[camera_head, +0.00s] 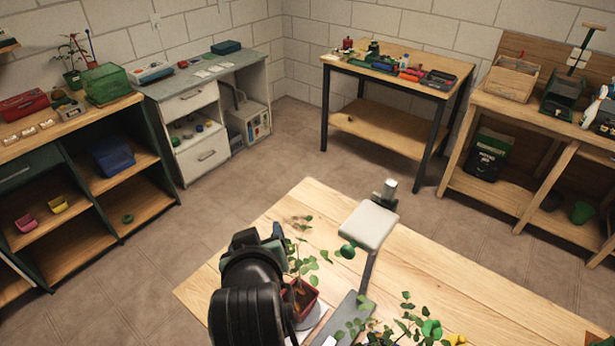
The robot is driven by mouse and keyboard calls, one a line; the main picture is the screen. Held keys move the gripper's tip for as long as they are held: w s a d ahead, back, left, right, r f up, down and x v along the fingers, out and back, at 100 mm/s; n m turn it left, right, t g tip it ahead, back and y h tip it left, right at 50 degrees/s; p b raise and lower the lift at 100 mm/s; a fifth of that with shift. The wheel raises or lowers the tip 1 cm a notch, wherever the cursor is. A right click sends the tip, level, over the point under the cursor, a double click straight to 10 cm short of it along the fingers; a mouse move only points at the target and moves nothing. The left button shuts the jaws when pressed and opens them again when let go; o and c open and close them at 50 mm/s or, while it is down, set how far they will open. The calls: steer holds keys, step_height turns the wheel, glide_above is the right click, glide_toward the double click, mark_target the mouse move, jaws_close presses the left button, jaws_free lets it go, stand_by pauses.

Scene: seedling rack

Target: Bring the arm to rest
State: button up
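My black arm rises from the bottom of the view over the near wooden table (430,270). Its end, with my gripper (277,238), is just left of a leafy seedling in a red pot (305,298). The arm's bulk hides most of the gripper, so I cannot see whether its fingers are open or shut, or whether they touch the plant.
A lamp-like stand with a pale flat head (368,225) rises right of the pot. More leafy plants (405,325) show at the bottom edge. Shelving stands at left (75,205), a workbench (400,70) at the back. The floor (270,165) between is clear.

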steer(key=d+r+m+t+b, duration=0.15)
steer(key=r+t, duration=0.35)
steer(key=r, duration=0.8)
steer(key=d+r+m+t, duration=0.1)
steer(key=d+r+t, duration=0.25)
steer(key=r, duration=0.95)
steer(key=s+d+r+m+t+h, duration=0.1)
steer(key=s+r+t, duration=0.3)
steer(key=r, duration=0.4)
steer(key=s+d+r+m+t+b, duration=0.1)
steer(key=s+d+r+t, duration=0.1)
steer(key=s+r+t, duration=0.2)
steer(key=s+r, duration=0.3)
steer(key=r, duration=0.1)
steer(key=shift+r+h, duration=0.2)
steer(key=shift+h, duration=0.2)
steer(key=shift+s+d, duration=0.1)
